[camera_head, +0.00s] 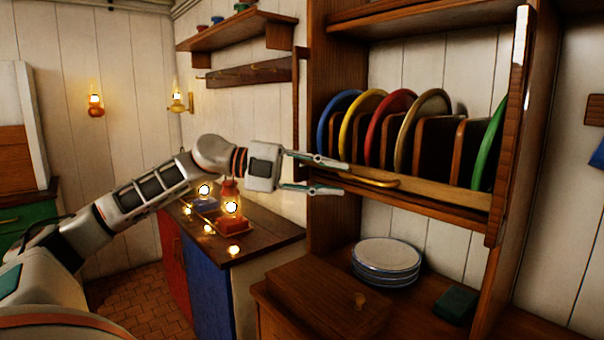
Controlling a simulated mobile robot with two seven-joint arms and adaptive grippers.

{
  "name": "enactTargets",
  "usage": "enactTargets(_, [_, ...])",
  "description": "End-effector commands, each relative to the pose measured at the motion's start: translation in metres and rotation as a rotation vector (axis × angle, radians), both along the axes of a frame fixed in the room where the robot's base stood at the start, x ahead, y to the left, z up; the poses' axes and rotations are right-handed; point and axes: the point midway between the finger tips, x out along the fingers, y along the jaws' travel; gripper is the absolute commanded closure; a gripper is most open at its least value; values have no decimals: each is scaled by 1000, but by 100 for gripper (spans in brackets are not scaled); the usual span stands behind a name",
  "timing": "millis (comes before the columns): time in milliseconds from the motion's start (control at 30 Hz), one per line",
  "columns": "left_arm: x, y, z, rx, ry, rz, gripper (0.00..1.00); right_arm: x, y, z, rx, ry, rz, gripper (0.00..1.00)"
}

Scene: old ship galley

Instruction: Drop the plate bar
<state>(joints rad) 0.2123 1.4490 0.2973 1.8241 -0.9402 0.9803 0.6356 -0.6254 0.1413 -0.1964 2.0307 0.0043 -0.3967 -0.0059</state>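The plate bar (440,190) is a pale wooden rail across the front of the plate rack, in front of the lower edges of the upright plates. A curved brass-coloured piece (372,181) shows at its left part. My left gripper (342,177) reaches in from the left at the bar's left end. Its two fingers are spread apart, one above and one below the bar's level, with nothing seen gripped between them. I cannot tell whether the fingers touch the bar. My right gripper is not in view.
Blue, yellow, red, tan and green plates stand between wooden dividers (434,148). A stack of white plates (387,262) and a dark green block (456,304) sit on the counter below. Lit lamps (231,207) stand on the lower cabinet to the left.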

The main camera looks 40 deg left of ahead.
Motion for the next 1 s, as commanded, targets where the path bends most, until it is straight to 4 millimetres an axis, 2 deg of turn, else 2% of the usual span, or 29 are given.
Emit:
enactTargets(300, [-24, 30, 5, -4, 0, 1, 74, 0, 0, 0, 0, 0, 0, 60])
enactTargets(500, [-35, 42, 7, -2, 1, 0, 74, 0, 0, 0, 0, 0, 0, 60])
enactTargets(1000, [-38, 45, 7, -1, 2, 0, 74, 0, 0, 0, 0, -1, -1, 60])
